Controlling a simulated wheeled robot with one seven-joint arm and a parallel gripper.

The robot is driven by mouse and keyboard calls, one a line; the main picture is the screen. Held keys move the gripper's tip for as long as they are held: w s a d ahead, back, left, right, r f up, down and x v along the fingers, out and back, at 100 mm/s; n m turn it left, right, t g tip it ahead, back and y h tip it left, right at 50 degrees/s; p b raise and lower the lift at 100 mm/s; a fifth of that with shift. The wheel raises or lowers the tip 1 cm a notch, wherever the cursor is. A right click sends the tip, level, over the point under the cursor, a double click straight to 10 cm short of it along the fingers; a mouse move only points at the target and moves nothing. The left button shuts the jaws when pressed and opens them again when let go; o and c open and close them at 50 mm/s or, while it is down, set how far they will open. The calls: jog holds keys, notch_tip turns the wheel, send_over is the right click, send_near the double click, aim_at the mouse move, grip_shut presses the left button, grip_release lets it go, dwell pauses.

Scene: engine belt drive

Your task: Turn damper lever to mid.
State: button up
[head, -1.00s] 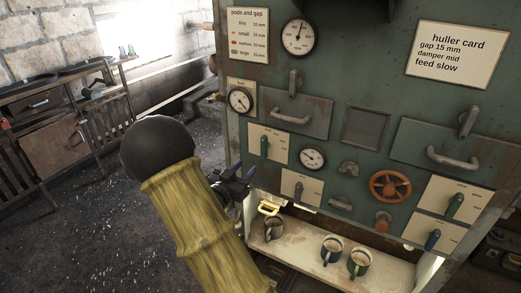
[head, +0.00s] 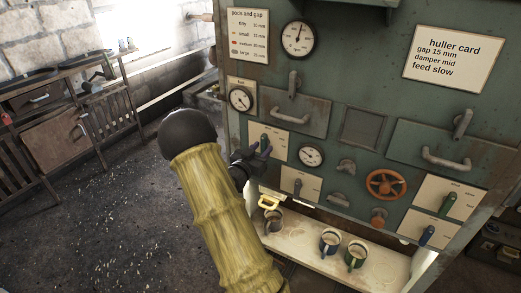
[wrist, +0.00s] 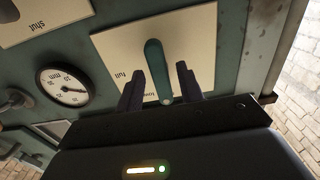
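A teal-green lever (wrist: 155,68) sits on a cream plate (wrist: 190,25) in the wrist view. The word "full" reads beside it, and another label near its end is partly hidden. My gripper (wrist: 160,69) is open, with one dark finger on each side of the lever's free end. I cannot tell whether either finger touches it. In the head view my gripper (head: 265,148) is at the upper left lever plate (head: 281,141), covering part of it. The lever's position name there is too small to read.
A round mm gauge (head: 311,156) is right of the plate. Another lever plate (head: 311,189) is below. The huller card (head: 459,58) reads "damper mid". Mugs (head: 330,243) stand on the shelf below.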

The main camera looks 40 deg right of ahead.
grip_shut()
jog(key=shift+f+m+b, duration=0.15)
jog(key=shift+m+b, duration=0.15)
jog(key=shift+b, duration=0.5)
jog(key=m+b, duration=0.1)
jog(key=b, duration=0.2)
jog(key=shift+f, duration=0.15)
jog(key=m+b, duration=0.4)
jog(key=b, duration=0.3)
jog(key=shift+w, duration=0.1)
jog(key=m+b, duration=0.4)
jog(key=b, duration=0.2)
jog(key=m+b, duration=0.2)
jog(key=b, duration=0.1)
jog(key=shift+a+r, duration=0.1)
jog(key=shift+r, duration=0.25)
